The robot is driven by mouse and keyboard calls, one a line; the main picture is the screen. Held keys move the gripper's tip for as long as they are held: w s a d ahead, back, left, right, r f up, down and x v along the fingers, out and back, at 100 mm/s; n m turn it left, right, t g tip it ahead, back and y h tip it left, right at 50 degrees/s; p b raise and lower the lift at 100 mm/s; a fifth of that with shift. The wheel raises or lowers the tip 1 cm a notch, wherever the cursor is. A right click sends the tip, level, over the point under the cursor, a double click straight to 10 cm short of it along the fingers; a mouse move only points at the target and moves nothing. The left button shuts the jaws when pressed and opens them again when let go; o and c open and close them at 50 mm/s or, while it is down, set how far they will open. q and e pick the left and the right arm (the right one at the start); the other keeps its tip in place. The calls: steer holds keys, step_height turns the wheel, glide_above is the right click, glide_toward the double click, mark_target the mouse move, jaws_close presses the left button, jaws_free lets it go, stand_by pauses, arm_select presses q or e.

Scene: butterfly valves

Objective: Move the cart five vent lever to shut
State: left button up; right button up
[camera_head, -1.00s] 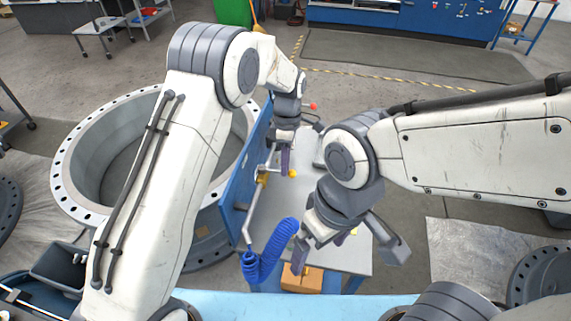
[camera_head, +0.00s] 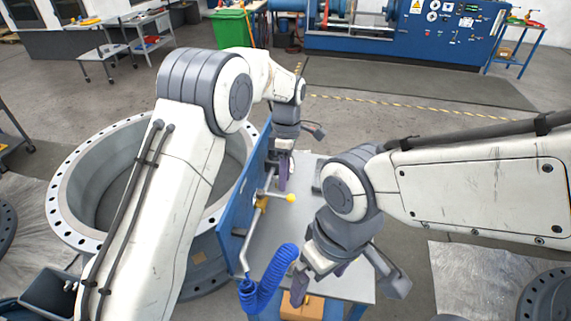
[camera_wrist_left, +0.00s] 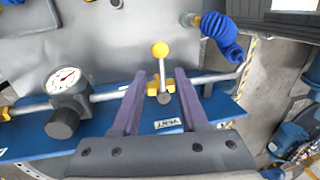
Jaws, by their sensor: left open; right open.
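The vent lever is a thin rod with a yellow ball knob (camera_head: 291,198) on a yellow valve body (camera_head: 261,204) at the blue panel (camera_head: 232,205). In the left wrist view the lever (camera_wrist_left: 161,68) stands out from the pipe, with a label reading VENT (camera_wrist_left: 168,123) beside it. My left gripper (camera_head: 284,186) is open just beyond the knob; in its wrist view the purple fingers (camera_wrist_left: 161,74) lie on either side of the lever, and contact cannot be told. My right gripper (camera_head: 345,282) is open and empty over the cart's near end.
A pressure gauge (camera_wrist_left: 66,79) sits on the pipe left of the lever. A coiled blue hose (camera_head: 272,283) hangs at the cart's near end, beside an orange-brown block (camera_head: 301,305). A big flanged ring (camera_head: 62,212) stands left of the cart. The grey cart top (camera_head: 300,225) looks mostly clear.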

arm_select(q)
step_height(320, 180, up, 6)
steer(key=w+b, duration=0.1)
steer(key=shift+w+r, duration=0.15)
steer(key=shift+r, duration=0.1)
steer(key=shift+d, duration=0.15)
